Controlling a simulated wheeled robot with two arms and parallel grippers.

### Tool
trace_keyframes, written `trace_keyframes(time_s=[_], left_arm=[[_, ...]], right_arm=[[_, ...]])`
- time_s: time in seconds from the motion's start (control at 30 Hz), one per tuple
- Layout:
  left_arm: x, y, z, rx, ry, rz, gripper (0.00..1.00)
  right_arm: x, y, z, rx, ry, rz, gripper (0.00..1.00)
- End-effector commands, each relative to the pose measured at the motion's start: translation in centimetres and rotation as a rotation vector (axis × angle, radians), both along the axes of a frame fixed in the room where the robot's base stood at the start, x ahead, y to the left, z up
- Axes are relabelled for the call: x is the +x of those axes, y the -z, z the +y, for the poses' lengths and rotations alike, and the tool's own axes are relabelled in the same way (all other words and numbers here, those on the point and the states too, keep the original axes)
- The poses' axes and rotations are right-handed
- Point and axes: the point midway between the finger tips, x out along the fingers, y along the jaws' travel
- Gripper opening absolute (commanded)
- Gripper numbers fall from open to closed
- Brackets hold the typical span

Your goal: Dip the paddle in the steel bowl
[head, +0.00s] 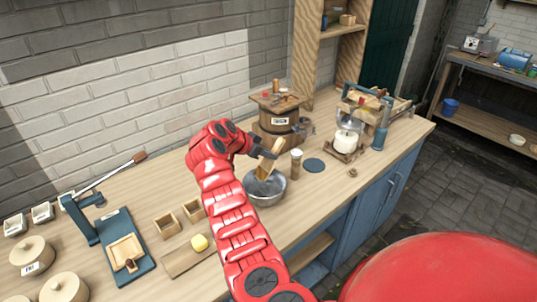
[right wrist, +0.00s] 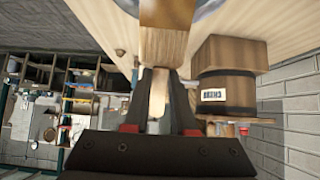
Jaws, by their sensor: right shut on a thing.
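My right gripper (head: 263,153) is shut on the wooden paddle (head: 269,164) above the steel bowl (head: 275,197). The paddle is tilted, and its lower end reaches down at the bowl's opening. I cannot tell whether it touches the inside. In the right wrist view the paddle (right wrist: 163,45) stands out between the fingers of the right gripper (right wrist: 160,110), and a little of the bowl's rim (right wrist: 207,9) shows behind it. My left gripper is not in view.
A wooden churn (head: 279,120) stands just behind the bowl. A lidded jar (head: 296,163) and a dark round mat (head: 314,165) are to the right.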

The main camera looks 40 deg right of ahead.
Motion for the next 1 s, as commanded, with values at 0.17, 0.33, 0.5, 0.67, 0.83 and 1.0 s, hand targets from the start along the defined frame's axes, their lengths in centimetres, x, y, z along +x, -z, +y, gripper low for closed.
trace_keyframes(time_s=[0.17, 0.33, 0.5, 0.67, 0.83, 1.0], left_arm=[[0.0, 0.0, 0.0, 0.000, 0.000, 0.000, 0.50], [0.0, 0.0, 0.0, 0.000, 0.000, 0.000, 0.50], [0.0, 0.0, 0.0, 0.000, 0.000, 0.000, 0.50], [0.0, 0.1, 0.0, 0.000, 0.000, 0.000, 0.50], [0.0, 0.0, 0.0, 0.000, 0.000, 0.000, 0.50], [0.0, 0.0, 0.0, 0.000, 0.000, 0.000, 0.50]], right_arm=[[0.0, 0.0, 0.0, 0.000, 0.000, 0.000, 0.00], [0.0, 0.0, 0.0, 0.000, 0.000, 0.000, 0.00], [0.0, -0.5, 0.0, 0.000, -0.001, -0.001, 0.00], [0.1, -2.0, 0.0, -0.001, 0.000, -0.003, 0.00], [0.1, -3.8, 0.0, 0.000, -0.002, -0.004, 0.00], [0.0, -4.1, 0.0, -0.001, -0.001, -0.002, 0.00]])
